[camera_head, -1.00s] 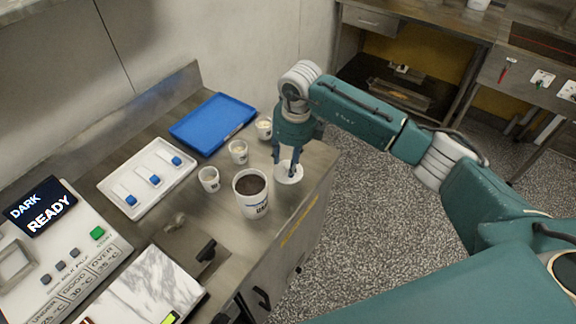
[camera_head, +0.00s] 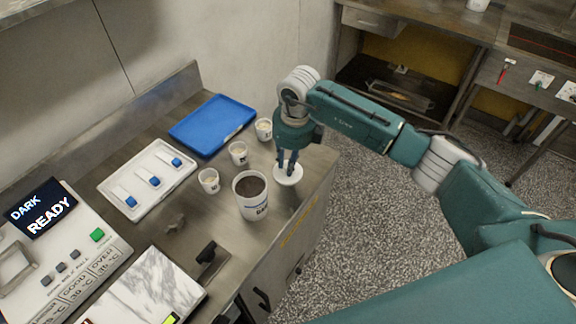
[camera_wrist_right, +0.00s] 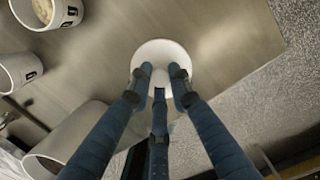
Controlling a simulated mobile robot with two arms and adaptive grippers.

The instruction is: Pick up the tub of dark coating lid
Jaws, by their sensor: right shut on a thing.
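The white round lid (camera_head: 289,175) lies on the steel counter near its right edge, beside the open tub of dark coating (camera_head: 251,197). My right gripper (camera_head: 287,168) points down at the lid, with its fingers closed together on the lid's middle. In the right wrist view, the fingers of my right gripper (camera_wrist_right: 160,82) meet over the white lid (camera_wrist_right: 158,54), and the part they grip is hidden between them. The lid looks level and at the counter surface; I cannot tell any gap below it. My left gripper is not in view.
Several small white cups stand left of my right gripper, one (camera_head: 238,153) behind the tub. A blue tray (camera_head: 212,121) and a white tray (camera_head: 107,186) lie farther left. A machine with a display (camera_head: 41,207) and a marble slab (camera_head: 150,290) are at front left.

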